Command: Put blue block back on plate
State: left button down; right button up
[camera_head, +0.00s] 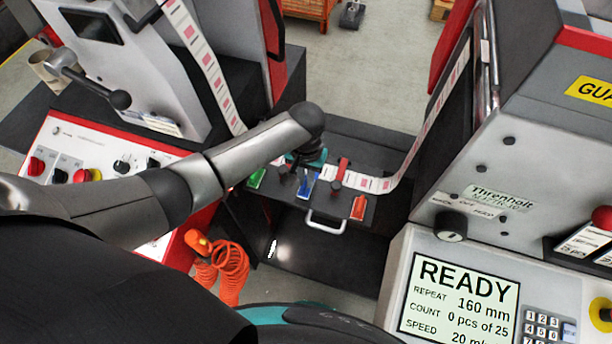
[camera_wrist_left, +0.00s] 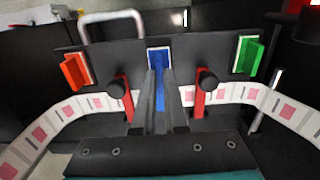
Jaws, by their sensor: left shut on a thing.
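The blue block (camera_head: 306,187) is at the middle of the dark splice table (camera_head: 285,200), between a green block (camera_head: 256,178) and a red-orange block (camera_head: 358,208). My left gripper (camera_wrist_left: 158,85) is shut on the blue block (camera_wrist_left: 158,60), which shows between and beyond its fingers in the left wrist view. A pale plate (camera_wrist_left: 149,53) shows around the block's edge. The block looks to be at or very close to the plate; I cannot tell whether they touch. In the head view my left wrist partly hides the fingers. My right gripper is not in view.
Two red clamps with black knobs (camera_wrist_left: 117,89) (camera_wrist_left: 206,80) flank my left gripper. The label web (camera_head: 372,184) crosses the table. A metal handle (camera_head: 325,225) is at the table's front. Machine housings stand on both sides, with an orange coiled hose (camera_head: 230,268) below left.

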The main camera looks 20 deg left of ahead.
pick_arm(q)
jog(key=shift+f, duration=0.15)
jog(key=shift+f+b, duration=0.45)
jog(key=shift+f, duration=0.3)
jog(key=shift+f, duration=0.45)
dwell(0.3)
jog(key=c, duration=0.9)
grip_release()
jog(key=shift+r+p, duration=1.9)
jog(key=shift+r, duration=5.75)
